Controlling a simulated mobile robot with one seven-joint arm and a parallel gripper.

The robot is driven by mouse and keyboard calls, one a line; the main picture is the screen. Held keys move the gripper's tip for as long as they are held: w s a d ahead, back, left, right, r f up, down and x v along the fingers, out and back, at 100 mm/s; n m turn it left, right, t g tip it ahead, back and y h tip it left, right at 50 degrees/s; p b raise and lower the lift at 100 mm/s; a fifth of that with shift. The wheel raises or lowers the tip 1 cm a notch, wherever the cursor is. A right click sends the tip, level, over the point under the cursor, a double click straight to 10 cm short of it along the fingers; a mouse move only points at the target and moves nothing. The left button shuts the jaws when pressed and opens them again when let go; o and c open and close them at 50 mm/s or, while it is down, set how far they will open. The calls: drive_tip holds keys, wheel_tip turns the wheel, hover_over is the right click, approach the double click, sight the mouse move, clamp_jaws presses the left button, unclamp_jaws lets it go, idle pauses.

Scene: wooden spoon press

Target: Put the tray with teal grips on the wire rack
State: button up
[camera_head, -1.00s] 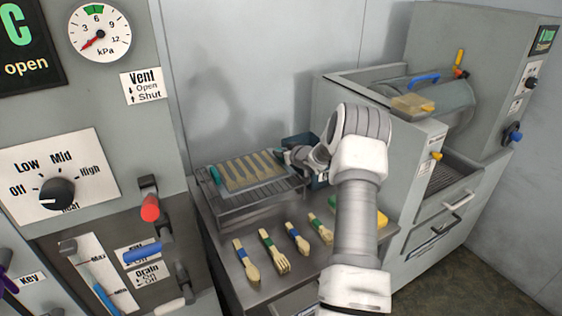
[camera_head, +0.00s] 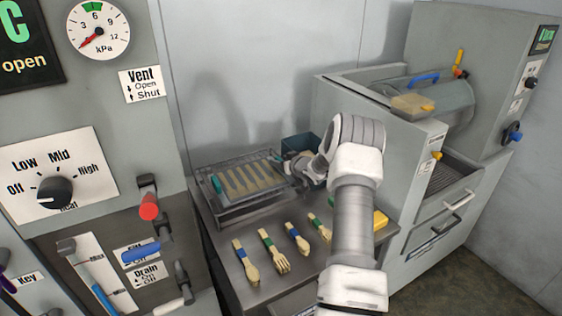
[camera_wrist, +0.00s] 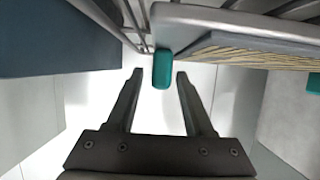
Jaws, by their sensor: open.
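The tray (camera_head: 276,184) with teal grips holds several pale wooden spoon-like pieces and lies on the wire rack (camera_head: 240,210) on the metal counter. Its left teal grip (camera_head: 216,183) shows in the head view. The other teal grip (camera_wrist: 162,68) shows in the wrist view, between the spread fingertips of my gripper (camera_wrist: 157,77), with gaps at both sides. Rack wires show close beside the grip in the wrist view.
Several spoons and forks with coloured bands (camera_head: 272,252) lie in front of the rack. A dark blue bin (camera_head: 300,143) stands behind my gripper. A yellow item (camera_head: 380,219) is partly hidden by my arm. A control panel stands left, a grey machine (camera_head: 385,150) right.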

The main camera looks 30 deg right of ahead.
drive_tip(key=shift+r, duration=0.1)
drive_tip(key=shift+s+r, duration=0.1)
drive_tip(key=v, duration=1.1)
drive_tip(key=shift+s, duration=0.4)
drive_tip(key=shift+r, duration=0.1)
